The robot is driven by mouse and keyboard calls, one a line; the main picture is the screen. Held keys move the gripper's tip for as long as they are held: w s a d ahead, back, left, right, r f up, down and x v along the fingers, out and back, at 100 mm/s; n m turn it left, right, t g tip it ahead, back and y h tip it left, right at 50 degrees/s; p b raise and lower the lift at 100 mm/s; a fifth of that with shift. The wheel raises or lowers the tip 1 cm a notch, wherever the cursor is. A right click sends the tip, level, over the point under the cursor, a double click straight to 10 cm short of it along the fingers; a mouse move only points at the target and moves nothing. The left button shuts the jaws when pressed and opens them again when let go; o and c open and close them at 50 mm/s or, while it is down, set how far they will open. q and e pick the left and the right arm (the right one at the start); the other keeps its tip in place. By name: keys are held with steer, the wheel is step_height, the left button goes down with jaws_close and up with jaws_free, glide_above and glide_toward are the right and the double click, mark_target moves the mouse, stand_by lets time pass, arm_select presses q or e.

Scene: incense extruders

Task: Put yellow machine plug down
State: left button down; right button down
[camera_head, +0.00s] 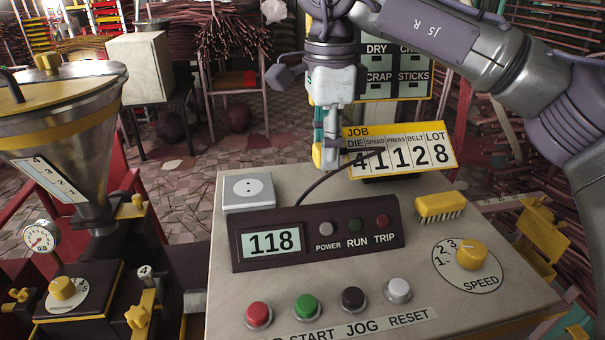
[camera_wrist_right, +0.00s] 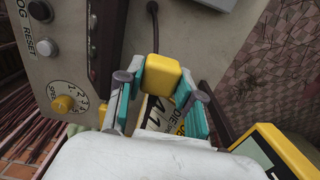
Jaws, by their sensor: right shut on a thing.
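The yellow machine plug (camera_wrist_right: 163,74) sits between the fingers of my right gripper (camera_wrist_right: 160,87) in the right wrist view, with a dark cable at its far end. In the head view my right gripper (camera_head: 327,148) points down behind the console's back edge, beside the job board (camera_head: 400,150). The plug's yellow side (camera_head: 318,156) shows at the fingertips, partly hidden. A dark cable (camera_head: 325,181) arcs up from the display box past the gripper. My left gripper is not in view.
The console (camera_head: 440,290) holds a display box (camera_head: 320,232), coloured buttons, a yellow speed knob (camera_head: 471,255) and a yellow brush (camera_head: 439,207). A metal hopper (camera_head: 70,150) stands at left.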

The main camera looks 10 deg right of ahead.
mark_target(303, 195)
steer(key=w+a+f, duration=0.2)
steer(key=a, duration=0.1)
steer(key=shift+w+f, duration=0.25)
steer(key=shift+w, duration=0.05)
step_height(303, 195, down, 4)
steer(key=shift+r+p, duration=0.1)
steer(key=shift+p, duration=0.3)
steer(key=shift+f+b, duration=0.4)
steer(key=shift+f, duration=0.25)
steer(key=c, duration=0.7)
jaws_free()
steer(key=shift+c, duration=0.2)
step_height(303, 195, up, 13)
steer(key=p, duration=0.1)
steer(key=shift+r, duration=0.15)
